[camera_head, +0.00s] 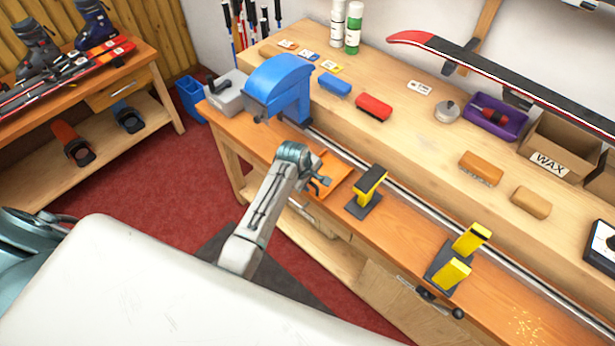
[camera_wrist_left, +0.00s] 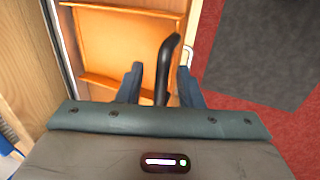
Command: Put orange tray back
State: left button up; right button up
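The orange tray (camera_head: 337,172) lies on the bench's lower front ledge, partly hidden by my left gripper. In the left wrist view the tray (camera_wrist_left: 122,38) shows as a flat orange surface with raised rims. My left gripper (camera_head: 321,184) is over the tray's front side. In the wrist view its two fingers (camera_wrist_left: 160,88) are spread apart. A black curved handle (camera_wrist_left: 168,62) shows between them; I cannot tell what it belongs to or whether a finger touches it. My right gripper is not in view.
A blue machine (camera_head: 278,88) stands left of the tray. Right of it are a black-and-yellow vise block (camera_head: 370,184) and a larger yellow vise (camera_head: 462,256). A metal rail (camera_head: 400,207) runs behind them. Brushes, wax blocks and boxes sit on the upper bench.

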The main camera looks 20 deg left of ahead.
pick_arm(q)
jog(key=b+v, duration=0.3)
jog(key=v, duration=0.9)
jog(key=shift+b, duration=0.3)
jog(key=s+a+f+m, duration=0.15)
jog(key=s+f, duration=0.35)
jog(key=f, duration=0.6)
jog(key=s+a+f+m+g+y, duration=0.1)
jog(key=s+f+m, duration=0.25)
jog(key=f, duration=0.85)
jog(key=s+a+f+m, duration=0.2)
jog(key=s+f, duration=0.3)
jog(key=f, duration=0.6)
jog(key=s+a+f+m, duration=0.1)
jog(key=s+f, duration=0.4)
jog(key=s, duration=0.6)
jog(key=s+a+f+m+g, duration=0.1)
jog(key=s+f+m, duration=0.3)
jog(key=s, duration=0.8)
jog(key=s+a+f+m+y, duration=0.1)
jog(key=s+a+f+m, duration=0.1)
jog(key=s+f, duration=0.6)
jog(key=s, duration=0.4)
jog(key=shift+f, duration=0.2)
jog(key=shift+f, duration=0.15)
